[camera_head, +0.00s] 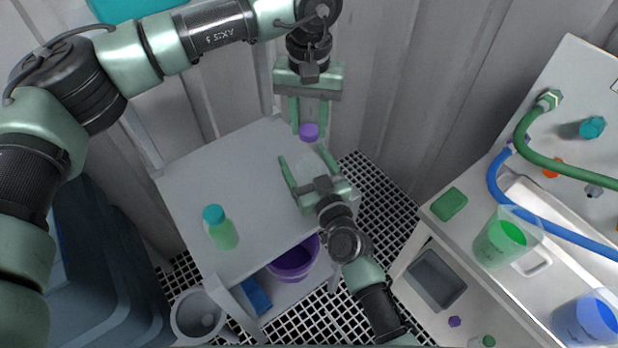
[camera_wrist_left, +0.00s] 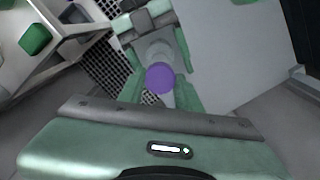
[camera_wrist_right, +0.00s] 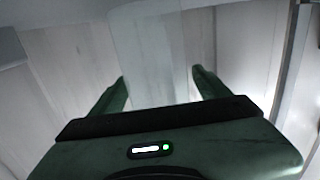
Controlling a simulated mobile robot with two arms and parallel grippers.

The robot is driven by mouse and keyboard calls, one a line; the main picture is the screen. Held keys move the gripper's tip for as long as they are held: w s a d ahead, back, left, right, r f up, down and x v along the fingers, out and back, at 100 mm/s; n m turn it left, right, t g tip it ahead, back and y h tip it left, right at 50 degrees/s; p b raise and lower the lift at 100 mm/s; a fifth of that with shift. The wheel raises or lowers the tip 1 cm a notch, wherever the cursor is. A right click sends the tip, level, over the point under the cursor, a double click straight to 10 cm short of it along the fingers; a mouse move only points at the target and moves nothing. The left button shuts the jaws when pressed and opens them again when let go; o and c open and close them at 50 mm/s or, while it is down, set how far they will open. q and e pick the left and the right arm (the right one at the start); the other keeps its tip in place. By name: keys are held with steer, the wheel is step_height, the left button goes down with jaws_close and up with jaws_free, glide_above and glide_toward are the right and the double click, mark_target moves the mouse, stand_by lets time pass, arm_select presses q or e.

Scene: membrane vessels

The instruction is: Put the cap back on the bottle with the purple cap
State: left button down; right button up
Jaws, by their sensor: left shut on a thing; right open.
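The purple cap (camera_head: 309,132) is between the fingertips of my left gripper (camera_head: 309,127), which is shut on it. It also shows in the left wrist view (camera_wrist_left: 160,78). My right gripper (camera_head: 302,155) is open near the table's far right corner, below the cap in the picture. A faint, pale translucent bottle body (camera_head: 307,170) appears between its fingers. In the right wrist view a pale see-through shape (camera_wrist_right: 160,45) stands between the open fingers (camera_wrist_right: 160,76). The bottle's outline is faint, and I cannot tell the gap between cap and bottle.
A green bottle with a teal cap (camera_head: 222,228) stands on the grey table (camera_head: 190,180). A purple bowl (camera_head: 293,262) and a blue item (camera_head: 256,296) are on the shelf below. At right, a bench holds a green block (camera_head: 449,204), jugs (camera_head: 505,238) and hoses. Ribbed walls stand behind.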

jaws_close()
arm_select(q)
glide_above(309, 158)
steer(key=shift+f, duration=2.5)
steer(key=shift+f, duration=0.9)
steer(key=shift+f, duration=0.55)
